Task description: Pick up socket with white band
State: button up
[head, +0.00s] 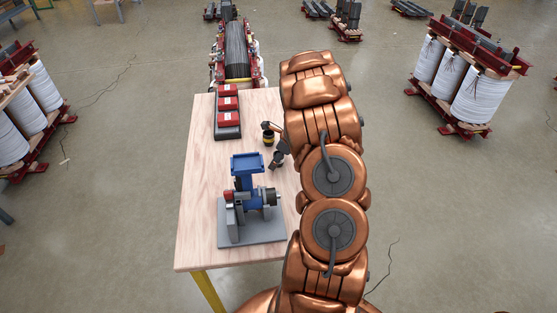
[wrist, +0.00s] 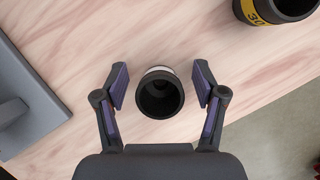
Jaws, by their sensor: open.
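The socket with a white band (wrist: 160,96) is a dark hollow cylinder standing on the wooden table, seen from above in the wrist view. Its open end faces the camera, and a pale band shows at its far edge. My gripper (wrist: 160,86) is open, with one purple-padded finger on each side of the socket and a gap on both sides. In the head view my gripper (head: 279,157) is low over the table's right side. I cannot make out the white-banded socket there.
A socket with a yellow band (wrist: 278,8) stands close by, toward the table edge. A grey base with a blue machine (head: 247,185) is left of my gripper.

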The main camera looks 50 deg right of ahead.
jog(key=c, duration=1.3)
